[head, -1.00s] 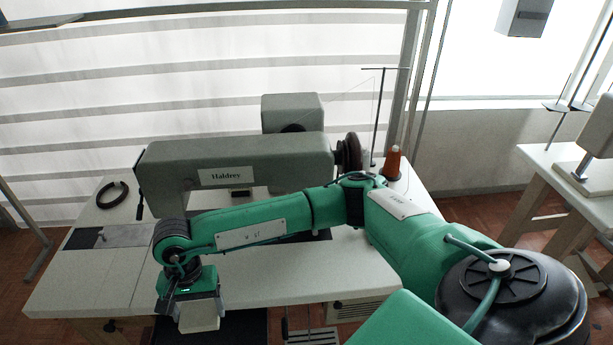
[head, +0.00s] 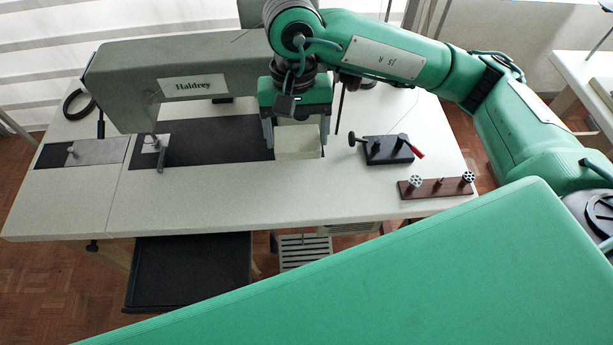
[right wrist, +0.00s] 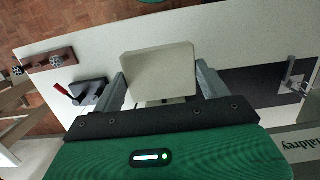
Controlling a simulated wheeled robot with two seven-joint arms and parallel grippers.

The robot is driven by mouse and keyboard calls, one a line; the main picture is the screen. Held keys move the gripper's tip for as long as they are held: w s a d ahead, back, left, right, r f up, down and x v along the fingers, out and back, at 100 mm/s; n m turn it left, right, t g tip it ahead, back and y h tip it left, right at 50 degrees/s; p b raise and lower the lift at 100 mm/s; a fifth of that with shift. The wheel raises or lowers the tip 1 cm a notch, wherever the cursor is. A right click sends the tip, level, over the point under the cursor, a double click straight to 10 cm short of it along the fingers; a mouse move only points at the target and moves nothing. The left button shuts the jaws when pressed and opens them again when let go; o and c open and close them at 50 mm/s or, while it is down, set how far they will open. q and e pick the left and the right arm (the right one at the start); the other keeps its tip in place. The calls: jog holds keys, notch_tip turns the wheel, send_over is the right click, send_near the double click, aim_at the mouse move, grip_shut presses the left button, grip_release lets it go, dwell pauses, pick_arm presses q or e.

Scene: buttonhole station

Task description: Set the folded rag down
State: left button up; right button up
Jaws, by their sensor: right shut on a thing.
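The folded rag (head: 299,145) is a cream, block-like bundle. My right gripper (head: 297,128) points down and is shut on it, one finger on each side. The rag also shows in the right wrist view (right wrist: 160,70) between the two grey fingers (right wrist: 162,88). It is over the right end of the dark plate on the pale sewing table (head: 220,205). I cannot tell whether its underside touches the surface. My left gripper is not in view.
The grey sewing machine (head: 130,90) stands to the left, its needle area (head: 157,145) beside the dark plate (head: 220,142). To the right are a black clamp-like device with a red handle (head: 388,150) and a brown bobbin rack (head: 436,187). The front tabletop is clear.

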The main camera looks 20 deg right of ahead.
notch_tip(320, 180, down, 3)
jog(key=shift+r, duration=0.15)
jog(key=p, duration=0.1)
send_over(299, 192)
jog(key=f, duration=1)
jog(key=shift+w+d, duration=0.1)
jog(key=shift+w, duration=0.15)
notch_tip(299, 192, down, 4)
jog(key=shift+r+p, duration=0.15)
jog(key=shift+p, duration=0.25)
jog(key=shift+f, duration=0.3)
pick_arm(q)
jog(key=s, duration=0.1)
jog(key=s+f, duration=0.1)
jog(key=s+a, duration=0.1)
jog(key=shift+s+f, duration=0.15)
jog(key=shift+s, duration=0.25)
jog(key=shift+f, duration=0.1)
pick_arm(e)
jog(key=shift+f, duration=0.1)
